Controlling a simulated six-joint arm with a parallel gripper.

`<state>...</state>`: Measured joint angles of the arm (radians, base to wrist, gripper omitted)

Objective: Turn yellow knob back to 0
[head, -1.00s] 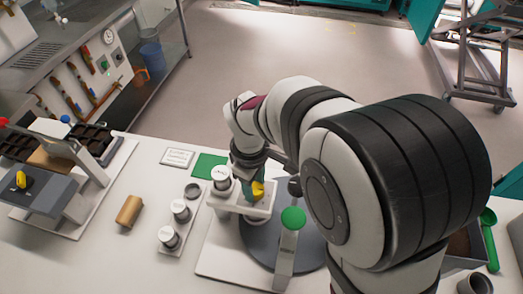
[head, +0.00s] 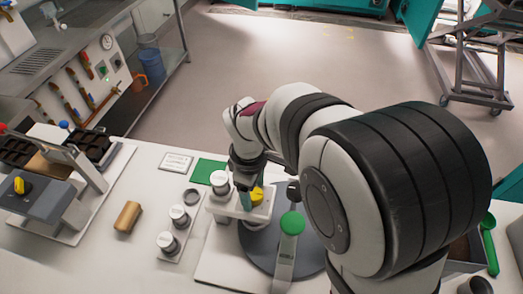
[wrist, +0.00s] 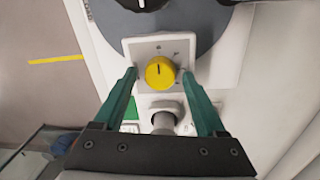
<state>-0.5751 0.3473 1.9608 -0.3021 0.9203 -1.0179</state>
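The yellow knob (wrist: 160,72) sits on a white plate with small dial marks in the wrist view. A dark pointer line on it points towards the top of that picture. In the head view the knob (head: 257,196) shows just right of my gripper's fingers. My gripper (wrist: 159,76) is open, with one teal finger on each side of the knob and a gap on both sides. In the head view my gripper (head: 246,198) is over the white knob stand (head: 262,213). The numbers around the knob are too small to read.
Another yellow knob (head: 18,186) is on a grey box at far left.

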